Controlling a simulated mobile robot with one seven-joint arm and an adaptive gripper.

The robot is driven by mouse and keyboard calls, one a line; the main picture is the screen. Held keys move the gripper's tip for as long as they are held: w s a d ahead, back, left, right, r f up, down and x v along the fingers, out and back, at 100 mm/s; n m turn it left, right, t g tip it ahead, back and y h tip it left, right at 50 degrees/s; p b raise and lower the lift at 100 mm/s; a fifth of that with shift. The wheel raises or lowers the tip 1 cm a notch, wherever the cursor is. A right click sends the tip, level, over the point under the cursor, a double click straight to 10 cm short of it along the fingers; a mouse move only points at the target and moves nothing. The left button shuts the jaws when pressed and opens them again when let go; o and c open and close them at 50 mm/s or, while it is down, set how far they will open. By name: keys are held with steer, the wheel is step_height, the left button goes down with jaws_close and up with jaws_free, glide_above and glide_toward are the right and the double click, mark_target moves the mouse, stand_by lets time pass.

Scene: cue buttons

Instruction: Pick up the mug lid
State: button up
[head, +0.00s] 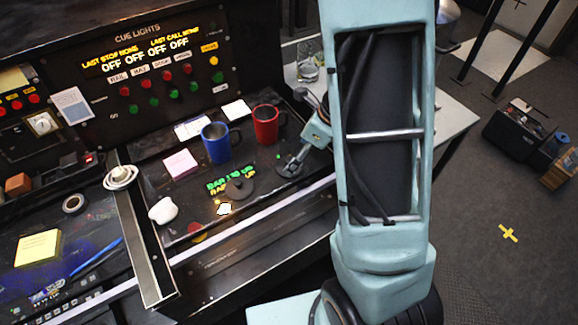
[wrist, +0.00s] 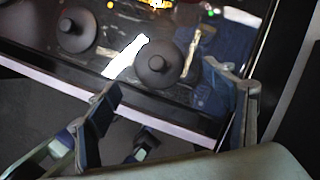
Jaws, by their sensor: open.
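Two dark round lids with centre knobs lie flat on the black console desk. One lid (head: 239,188) is near the desk's front, beside green lettering; it also shows at the upper left of the wrist view (wrist: 76,28). The other lid (wrist: 157,64) is nearer my gripper, and in the head view it is partly hidden by the fingers (head: 289,170). My gripper (wrist: 178,92) is open and empty, its fingers spread on either side of this nearer lid, apart from it. In the head view my gripper (head: 297,160) reaches down at the desk's right end.
A blue mug (head: 216,145) and a red mug (head: 265,127) stand behind the lids. A pink note pad (head: 180,164) and a white rounded object (head: 163,210) lie to the left. The cue-light panel (head: 150,60) rises behind. A pale rail (wrist: 170,122) runs along the desk's front.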

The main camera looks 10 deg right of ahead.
mark_target(283, 162)
steer(key=x, duration=0.5)
steer(key=shift+a, duration=0.2)
steer(key=shift+r, duration=0.1)
steer(key=shift+c, duration=0.6)
steer(key=c, duration=1)
steer(key=shift+r, duration=0.2)
